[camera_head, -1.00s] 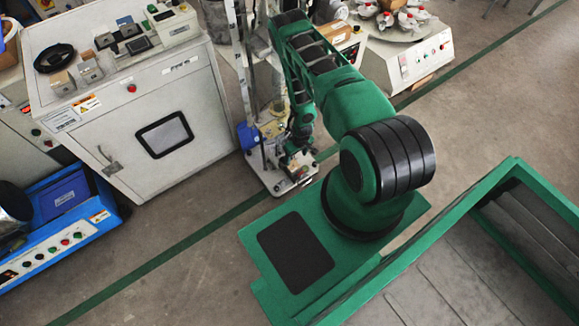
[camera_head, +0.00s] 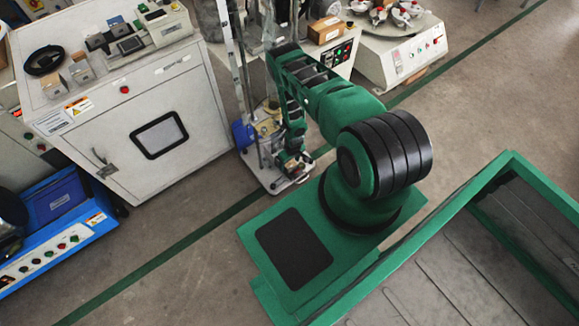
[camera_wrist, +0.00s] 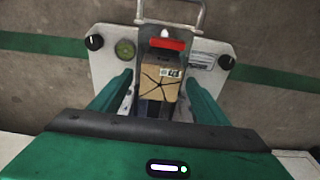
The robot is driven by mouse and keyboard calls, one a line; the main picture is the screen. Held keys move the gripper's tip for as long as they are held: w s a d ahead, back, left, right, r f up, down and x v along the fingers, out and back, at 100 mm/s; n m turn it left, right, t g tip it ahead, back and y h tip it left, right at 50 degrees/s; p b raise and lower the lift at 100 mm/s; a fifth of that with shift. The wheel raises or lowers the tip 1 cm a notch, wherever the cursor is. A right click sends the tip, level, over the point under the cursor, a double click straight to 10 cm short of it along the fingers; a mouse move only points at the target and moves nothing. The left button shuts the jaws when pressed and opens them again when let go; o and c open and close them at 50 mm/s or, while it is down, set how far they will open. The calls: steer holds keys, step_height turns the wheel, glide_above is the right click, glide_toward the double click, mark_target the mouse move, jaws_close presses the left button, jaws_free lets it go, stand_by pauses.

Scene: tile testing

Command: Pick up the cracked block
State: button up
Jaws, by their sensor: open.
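The cracked block (camera_wrist: 158,76) is a tan block with dark branching crack lines and a small printed label. In the wrist view it sits on the small machine's white base (camera_wrist: 107,62), just in front of a red part. My gripper (camera_wrist: 158,84) is open, with one green finger on each side of the block. Gaps show between the fingers and the block, and the lower part of the block is hard to see. In the head view my gripper (camera_head: 294,158) is low over the machine's base; the block cannot be made out clearly there.
The machine has upright posts (camera_head: 234,70), a metal handle (camera_wrist: 172,12) and black knobs (camera_wrist: 94,42). A white cabinet (camera_head: 155,135) with small blocks on top stands left of it. A blue unit (camera_head: 55,225) is at lower left. A round-plate machine (camera_head: 405,55) stands behind.

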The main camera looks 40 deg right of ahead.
steer(key=c, duration=1.4)
steer(key=shift+r, duration=0.1)
